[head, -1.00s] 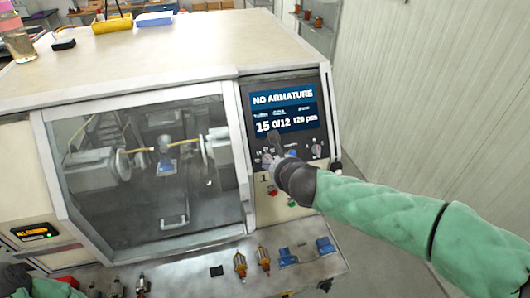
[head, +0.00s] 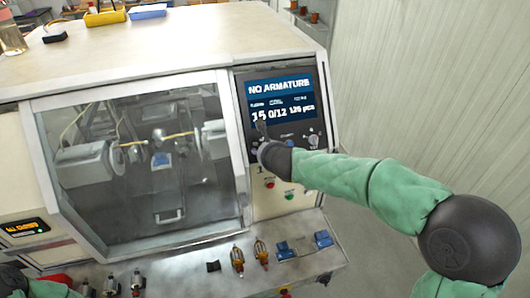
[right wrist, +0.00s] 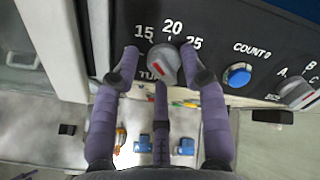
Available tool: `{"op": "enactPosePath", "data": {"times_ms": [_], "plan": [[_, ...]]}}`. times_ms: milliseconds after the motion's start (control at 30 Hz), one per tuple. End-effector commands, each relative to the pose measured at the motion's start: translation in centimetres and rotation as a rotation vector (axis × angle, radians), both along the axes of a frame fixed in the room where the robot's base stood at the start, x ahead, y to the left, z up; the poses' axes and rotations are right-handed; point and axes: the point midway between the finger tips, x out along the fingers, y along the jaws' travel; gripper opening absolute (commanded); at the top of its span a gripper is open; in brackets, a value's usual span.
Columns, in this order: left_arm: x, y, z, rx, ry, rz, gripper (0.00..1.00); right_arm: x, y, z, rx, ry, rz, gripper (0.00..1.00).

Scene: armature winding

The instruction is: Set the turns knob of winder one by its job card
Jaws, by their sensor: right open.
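The turns knob (right wrist: 165,65) of the winder is a grey dial with a red mark, under the printed numbers 15, 20 and 25 in the right wrist view. The mark slants up toward the 15 side. My right gripper (right wrist: 163,72) is open, with one finger on each side of the knob and a third below it. I cannot tell whether they touch it. In the head view my right gripper (head: 264,138) covers the knob. The winder's screen (head: 281,100) reads NO ARMATURE, 15, 0/12. I cannot make out a job card.
A blue COUNT button (right wrist: 238,76) and another selector knob (right wrist: 295,92) lie to the right of the turns knob. Red (head: 270,184) and green (head: 289,195) buttons sit below the panel. The front ledge (head: 215,283) holds armatures and blue parts. A glass window (head: 140,165) is at the left.

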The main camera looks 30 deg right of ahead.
Motion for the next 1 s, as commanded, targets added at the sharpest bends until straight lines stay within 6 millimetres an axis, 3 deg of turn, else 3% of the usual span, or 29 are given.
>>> {"op": "enactPosePath", "data": {"times_ms": [67, 100, 233, 633, 1000], "plan": [[0.0, 0.0, 0.0, 0.000, 0.000, 0.000, 0.40, 0.0, 0.0, 0.0, 0.000, 0.000, 0.000, 0.44], [0.0, 0.0, 0.0, 0.000, 0.000, 0.000, 0.40, 0.0, 0.0, 0.0, 0.000, 0.000, 0.000, 0.38], [0.0, 0.0, 0.0, 0.000, 0.000, 0.000, 0.40, 0.0, 0.0, 0.0, 0.001, 0.001, 0.001, 0.01], [0.0, 0.0, 0.4, 0.000, 0.000, 0.000, 0.40, -0.1, 0.2, -0.4, -0.033, 0.017, 0.031, 0.00], [0.0, 0.0, 1.9, 0.000, 0.000, 0.000, 0.40, -0.3, 0.2, -0.6, -0.234, 0.071, 0.181, 0.00]]}}
